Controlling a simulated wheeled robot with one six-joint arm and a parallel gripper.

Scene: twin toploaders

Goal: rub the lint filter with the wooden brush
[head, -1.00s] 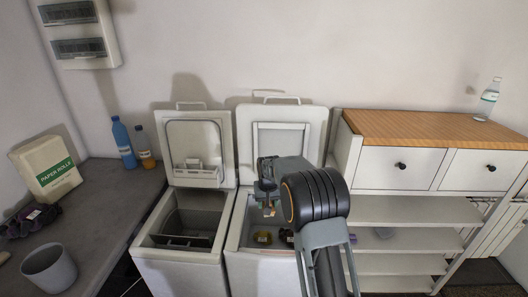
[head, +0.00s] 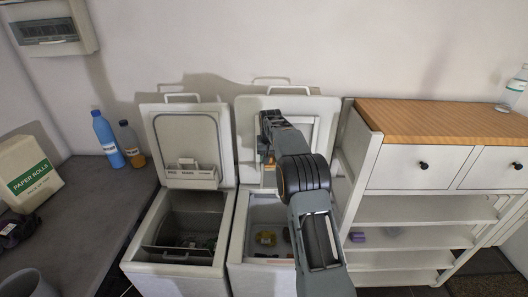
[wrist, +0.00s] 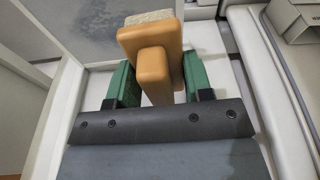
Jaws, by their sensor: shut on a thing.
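My gripper (wrist: 150,88) is shut on the wooden brush (wrist: 152,72), with a green finger on each side of its orange-brown handle. The pale bristle end (wrist: 150,17) points away from me, towards the raised lid. In the head view my gripper (head: 268,150) is in front of the right toploader's open lid, with a bit of the brush's wood (head: 268,164) showing. The lint filter appears to be the framed grey panel (head: 299,128) in that lid, partly hidden by my arm. It also seems to show in the wrist view (wrist: 75,28). I cannot tell whether the bristles touch it.
The left toploader (head: 190,225) stands open with its lid up. Small items lie in the right tub (head: 266,240). A shelf unit with a wooden top (head: 440,120) stands right. A grey counter (head: 95,200) at left holds a blue bottle (head: 107,140) and a paper-rolls box (head: 30,175).

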